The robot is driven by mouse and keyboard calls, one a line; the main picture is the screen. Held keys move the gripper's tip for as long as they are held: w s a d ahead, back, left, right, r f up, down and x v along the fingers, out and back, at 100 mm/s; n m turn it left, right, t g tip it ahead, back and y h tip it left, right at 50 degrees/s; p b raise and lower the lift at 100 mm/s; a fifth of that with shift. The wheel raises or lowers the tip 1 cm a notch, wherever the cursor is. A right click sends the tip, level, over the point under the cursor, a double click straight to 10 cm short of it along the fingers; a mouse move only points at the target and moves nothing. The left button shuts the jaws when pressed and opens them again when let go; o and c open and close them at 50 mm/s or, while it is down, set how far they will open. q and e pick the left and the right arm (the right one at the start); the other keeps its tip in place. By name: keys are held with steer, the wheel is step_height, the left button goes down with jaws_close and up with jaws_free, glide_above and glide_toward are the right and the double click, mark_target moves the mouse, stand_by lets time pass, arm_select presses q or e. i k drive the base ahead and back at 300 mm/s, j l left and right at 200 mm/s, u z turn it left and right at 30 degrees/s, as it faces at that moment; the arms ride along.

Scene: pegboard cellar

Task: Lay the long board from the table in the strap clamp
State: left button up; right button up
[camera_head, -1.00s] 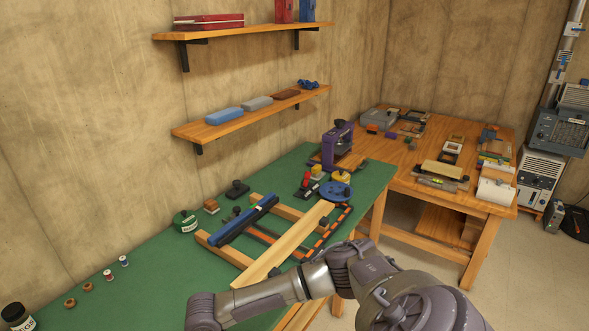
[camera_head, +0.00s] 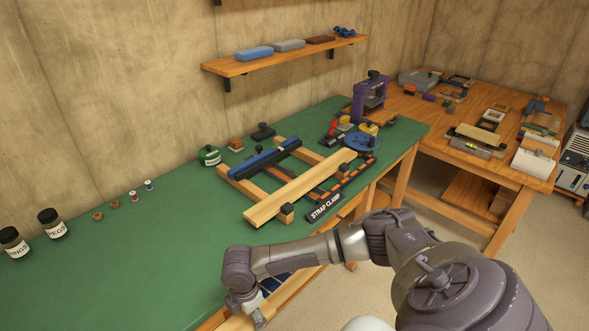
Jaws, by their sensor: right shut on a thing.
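The strap clamp (camera_head: 258,180) lies on the green tabletop, with wooden rails, a dark blue bar (camera_head: 266,159), an orange-and-black strap and a blue round wheel (camera_head: 362,143). A long pale board (camera_head: 295,190) lies lengthwise across the rails, in front of the blue bar. My right gripper (camera_head: 251,308) is low at the bottom edge of the picture, by the table's front edge and well in front of the clamp. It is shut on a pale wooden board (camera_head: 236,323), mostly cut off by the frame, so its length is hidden. My left gripper is out of view.
A label reading STRAP CLAMP (camera_head: 325,206) lies at the clamp's front. Two jars (camera_head: 52,223) stand far left. A second table (camera_head: 440,115) holds many parts.

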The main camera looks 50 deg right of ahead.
mark_target(292, 174)
steer(key=l, duration=1.8)
